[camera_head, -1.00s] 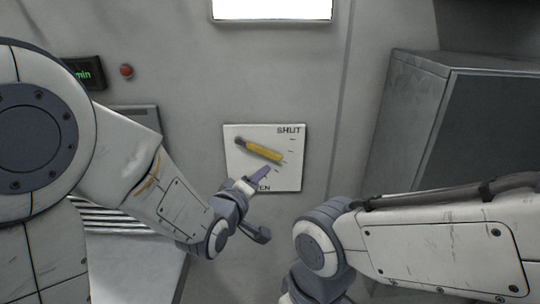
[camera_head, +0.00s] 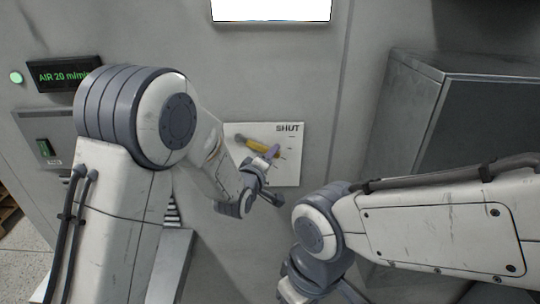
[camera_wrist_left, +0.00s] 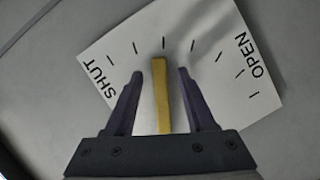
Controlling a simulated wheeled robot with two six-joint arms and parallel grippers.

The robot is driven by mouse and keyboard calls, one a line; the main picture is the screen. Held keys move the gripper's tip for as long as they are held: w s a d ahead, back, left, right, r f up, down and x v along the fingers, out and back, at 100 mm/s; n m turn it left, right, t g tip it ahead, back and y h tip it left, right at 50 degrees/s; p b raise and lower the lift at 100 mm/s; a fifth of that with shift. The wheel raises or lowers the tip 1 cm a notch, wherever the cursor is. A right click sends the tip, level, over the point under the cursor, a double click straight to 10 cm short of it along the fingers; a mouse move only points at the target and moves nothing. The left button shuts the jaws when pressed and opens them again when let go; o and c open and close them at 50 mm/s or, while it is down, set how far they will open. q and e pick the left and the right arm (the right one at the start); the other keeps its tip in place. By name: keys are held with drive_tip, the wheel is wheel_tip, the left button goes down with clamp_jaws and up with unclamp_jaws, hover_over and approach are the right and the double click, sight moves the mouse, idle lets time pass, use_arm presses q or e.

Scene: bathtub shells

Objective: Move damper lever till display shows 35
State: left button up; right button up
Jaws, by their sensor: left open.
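The yellow damper lever (camera_head: 257,145) is on a white plate (camera_head: 293,172) on the wall, marked SHUT at the upper right. In the left wrist view the lever (camera_wrist_left: 162,100) points close to the third tick from SHUT. My left gripper (camera_wrist_left: 160,72) is open, with one purple finger on each side of the lever and gaps showing on both sides. In the head view the left gripper (camera_head: 267,158) partly covers the lever. The display (camera_head: 64,75) reads AIR 20 m/min.
A green light (camera_head: 16,77) glows left of the display. A grey cabinet (camera_head: 410,110) stands at the right. My right arm lies below and right of the plate.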

use_arm(q)
clamp_jaws()
idle(1.4)
